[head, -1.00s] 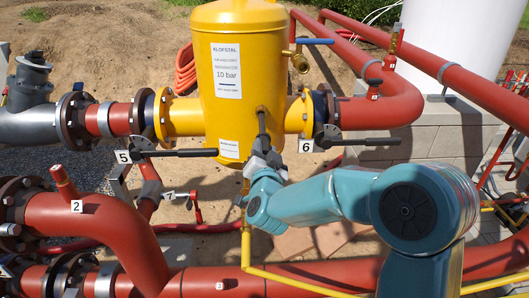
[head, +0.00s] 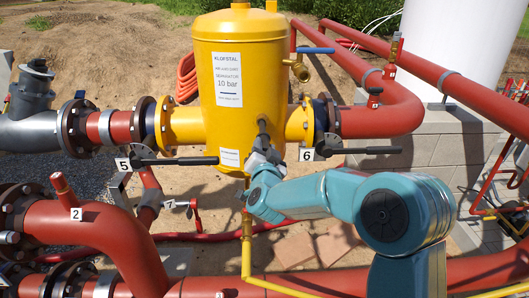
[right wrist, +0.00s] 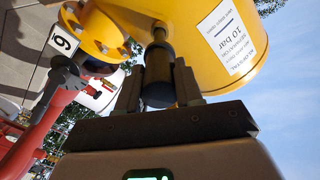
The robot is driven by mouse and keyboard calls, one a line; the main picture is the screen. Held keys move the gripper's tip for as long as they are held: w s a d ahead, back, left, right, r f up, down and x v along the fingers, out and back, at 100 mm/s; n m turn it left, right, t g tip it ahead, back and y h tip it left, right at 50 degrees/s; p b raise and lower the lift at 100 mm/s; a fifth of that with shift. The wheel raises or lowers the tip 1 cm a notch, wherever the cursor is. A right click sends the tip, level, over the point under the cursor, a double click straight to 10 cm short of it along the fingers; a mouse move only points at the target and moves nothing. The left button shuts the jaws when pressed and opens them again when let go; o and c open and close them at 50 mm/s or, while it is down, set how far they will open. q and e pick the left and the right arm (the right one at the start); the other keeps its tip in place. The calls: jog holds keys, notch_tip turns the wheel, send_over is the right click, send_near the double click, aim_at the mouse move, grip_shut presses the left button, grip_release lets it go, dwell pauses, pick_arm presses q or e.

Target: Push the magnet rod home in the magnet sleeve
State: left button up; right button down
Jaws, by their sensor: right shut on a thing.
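The magnet rod shows in the right wrist view as a dark cylindrical grip (right wrist: 158,82) with a thinner metal shaft (right wrist: 158,36) running to the yellow separator vessel (right wrist: 195,40). Part of the shaft still shows outside the vessel. My right gripper (right wrist: 158,92) is shut on the dark grip, one finger on each side. I cannot make out the magnet sleeve separately. My left gripper is not in view.
Black valve levers lie left (head: 180,161) and right (head: 365,150) of my right gripper, near tags 5 and 6. A yellow pipe (head: 246,240) runs below the vessel. Red pipes (head: 110,235) cross the foreground. Sandy ground lies behind.

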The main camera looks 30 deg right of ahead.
aim_at(263, 133)
jog(key=shift+x, duration=1)
jog(key=shift+b, duration=0.45)
jog(key=shift+r, duration=0.1)
jog(key=shift+w, duration=0.15)
